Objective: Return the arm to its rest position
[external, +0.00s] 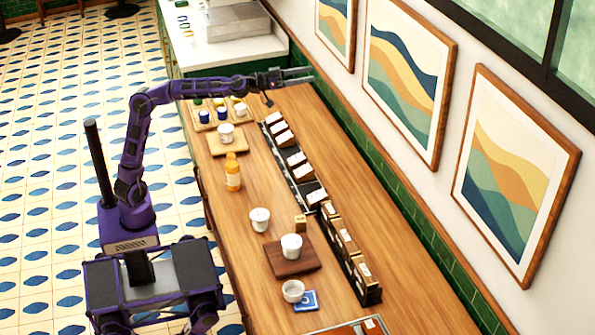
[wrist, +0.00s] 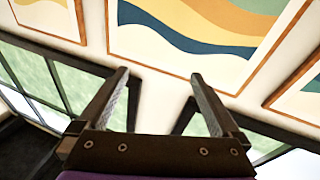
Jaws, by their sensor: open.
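My purple arm reaches from its base over the far part of the wooden counter (external: 250,285). My gripper (external: 306,74) is raised above the counter's far end and points right, toward the wall. In the wrist view my gripper (wrist: 160,85) shows two dark fingers spread apart with nothing between them. Beyond the fingers are the wall, a framed picture (wrist: 200,30) and window frames.
On the counter are an orange bottle (external: 233,172), white cups (external: 260,219), a dark wooden board (external: 285,262), a light board (external: 217,146) and a row of small boxes (external: 345,243). Framed pictures (external: 405,75) hang on the right wall.

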